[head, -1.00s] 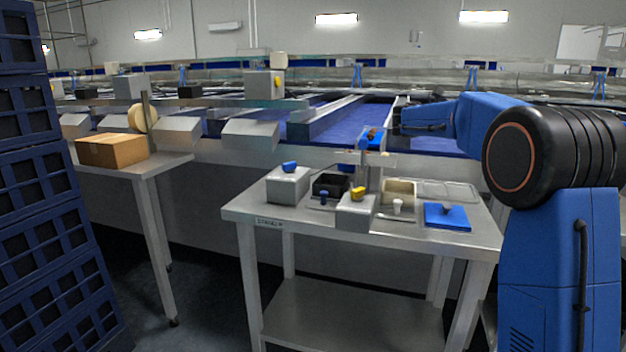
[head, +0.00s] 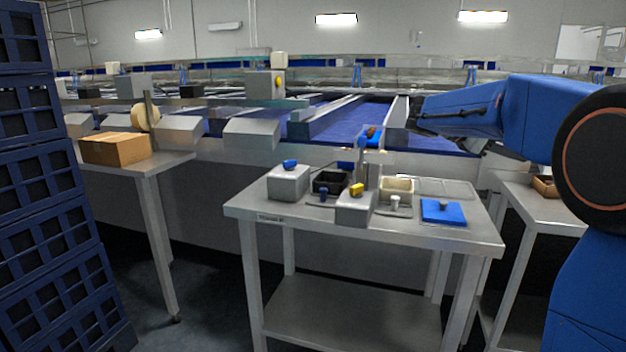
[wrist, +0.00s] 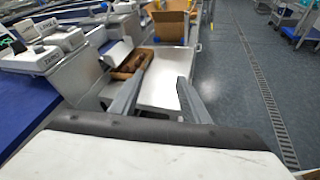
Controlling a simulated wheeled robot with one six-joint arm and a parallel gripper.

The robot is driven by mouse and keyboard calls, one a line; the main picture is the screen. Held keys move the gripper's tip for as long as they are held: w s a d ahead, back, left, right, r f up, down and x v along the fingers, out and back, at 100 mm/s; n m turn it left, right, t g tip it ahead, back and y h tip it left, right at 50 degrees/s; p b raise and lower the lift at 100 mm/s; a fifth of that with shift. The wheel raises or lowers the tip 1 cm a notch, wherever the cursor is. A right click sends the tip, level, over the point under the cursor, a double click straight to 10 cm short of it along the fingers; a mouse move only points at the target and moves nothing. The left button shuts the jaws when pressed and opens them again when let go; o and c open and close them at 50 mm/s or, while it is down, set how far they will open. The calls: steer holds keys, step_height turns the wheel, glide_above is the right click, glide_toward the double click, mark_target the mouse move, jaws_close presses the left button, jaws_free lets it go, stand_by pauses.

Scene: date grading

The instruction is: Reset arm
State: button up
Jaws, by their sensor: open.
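My gripper (head: 418,118) is in the right half of the head view, raised in front of the blue conveyor belt and above the back right of the steel table. My blue arm reaches in to it from the right. In the wrist view my gripper (wrist: 164,70) shows two grey fingers spread apart with nothing between them. Below and ahead of the fingers is a pale worktop (wrist: 160,93). A brown box with dark contents (wrist: 130,65) sits beside the left finger, apart from it as far as I can tell.
The steel table (head: 285,218) holds grey blocks, small bins and a blue pad (head: 432,212). A side table with a small brown box (head: 544,186) stands at right. A cardboard box (head: 115,149) and stacked blue crates (head: 45,205) are at left. Open floor (wrist: 235,75) shows in the wrist view.

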steer(key=s+a+f+m+t+y, duration=0.1)
steer(key=s+a+f+m+y, duration=0.3)
steer(key=s+a+f, duration=0.3)
steer(key=s+a+f+m+t+y, duration=0.2)
steer(key=s+a+f+m+y, duration=0.3)
steer(key=s+f, duration=0.7)
steer(key=s+a+f+m+t+y, duration=0.1)
steer(key=s+a+f+m+y, duration=0.4)
steer(key=s, duration=1.3)
steer(key=a+f+m, duration=0.1)
steer(key=a+f, duration=0.3)
steer(key=a, duration=0.1)
steer(key=shift+f+t, duration=0.3)
steer(key=shift+f, duration=0.05)
